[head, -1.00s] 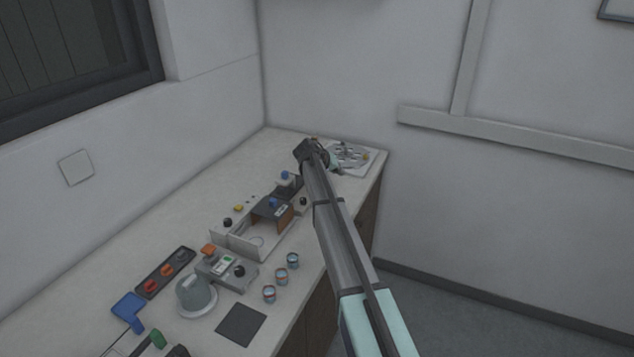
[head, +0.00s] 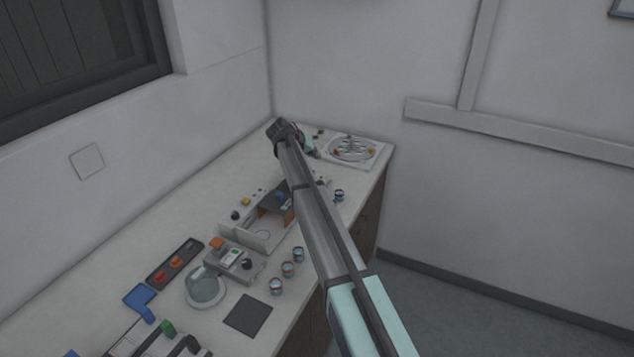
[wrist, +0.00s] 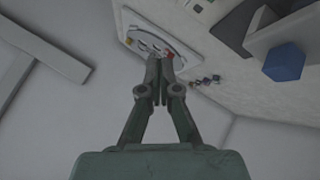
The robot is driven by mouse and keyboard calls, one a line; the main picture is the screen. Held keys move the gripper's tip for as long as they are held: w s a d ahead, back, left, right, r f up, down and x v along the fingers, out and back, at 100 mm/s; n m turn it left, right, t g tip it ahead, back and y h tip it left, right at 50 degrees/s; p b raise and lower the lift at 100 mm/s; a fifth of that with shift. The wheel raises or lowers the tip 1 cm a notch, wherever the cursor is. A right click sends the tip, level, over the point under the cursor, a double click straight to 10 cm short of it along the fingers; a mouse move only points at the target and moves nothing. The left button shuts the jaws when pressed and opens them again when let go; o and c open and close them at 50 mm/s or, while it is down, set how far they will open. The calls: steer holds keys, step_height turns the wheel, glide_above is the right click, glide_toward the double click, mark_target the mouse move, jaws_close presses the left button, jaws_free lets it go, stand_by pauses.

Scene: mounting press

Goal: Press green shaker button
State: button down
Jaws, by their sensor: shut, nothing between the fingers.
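A white device with a round plate and metal clamps (head: 352,149), which looks like the shaker, stands at the far right corner of the counter. It also shows in the wrist view (wrist: 155,36), just beyond my fingertips, with a red part at its edge. I cannot make out a green button on it. My gripper (wrist: 160,62) is shut and empty, its fingertips close together. In the head view my arm reaches over the counter, with its end left of the round-plated device; my fingertips are hard to make out there.
Walls close the far and left sides.

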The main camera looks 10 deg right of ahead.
step_height(320, 180, down, 8)
steer(key=shift+r+b, duration=0.1)
steer(key=shift+b, duration=1)
steer(key=shift+f, duration=0.45)
steer(key=shift+f+b, duration=0.1)
steer(key=shift+b, duration=0.2)
steer(key=shift+f+b, duration=0.3)
steer(key=shift+f, duration=0.05)
